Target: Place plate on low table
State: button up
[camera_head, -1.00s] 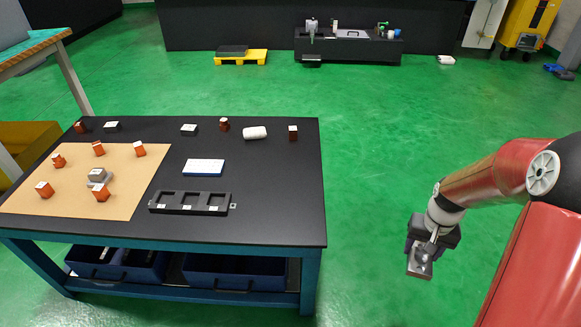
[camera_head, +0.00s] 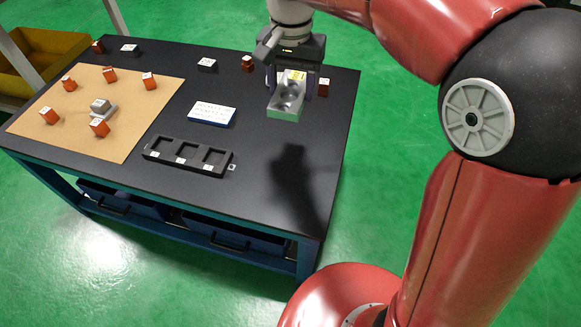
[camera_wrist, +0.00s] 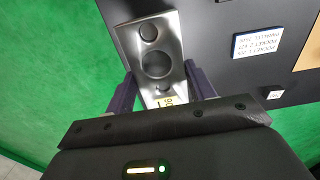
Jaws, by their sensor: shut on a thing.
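The plate (camera_head: 286,103) is a grey metal block with round recesses and a yellow label; it also shows in the wrist view (camera_wrist: 155,42). My gripper (camera_head: 290,84) is shut on it, one dark finger on each side at its labelled end. The plate is tilted and appears to be held above the right part of the low table (camera_head: 255,165), which has a black top and blue legs. A dark shadow lies on the top below and in front of the plate. The exact gap to the table cannot be told.
On the table are a black three-pocket tray (camera_head: 188,155), a white-and-blue sign (camera_head: 212,114), a brown mat (camera_head: 75,125) with several orange blocks, and small dark and red blocks at the back. A red block (camera_head: 323,87) stands just right of my gripper. The front right tabletop is clear.

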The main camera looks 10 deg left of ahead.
aim_at(285, 159)
jog(key=shift+s+a+r, duration=0.45)
jog(key=shift+r, duration=0.05)
jog(key=shift+s+a+f, duration=0.1)
jog(key=shift+s+f, duration=0.05)
jog(key=shift+s, duration=0.05)
notch_tip(285, 159, down, 19)
jog(key=shift+f+b, duration=0.1)
jog(key=shift+b, duration=0.9)
jog(key=shift+f, duration=0.2)
jog(key=o, duration=1.3)
jog(key=shift+c, duration=0.2)
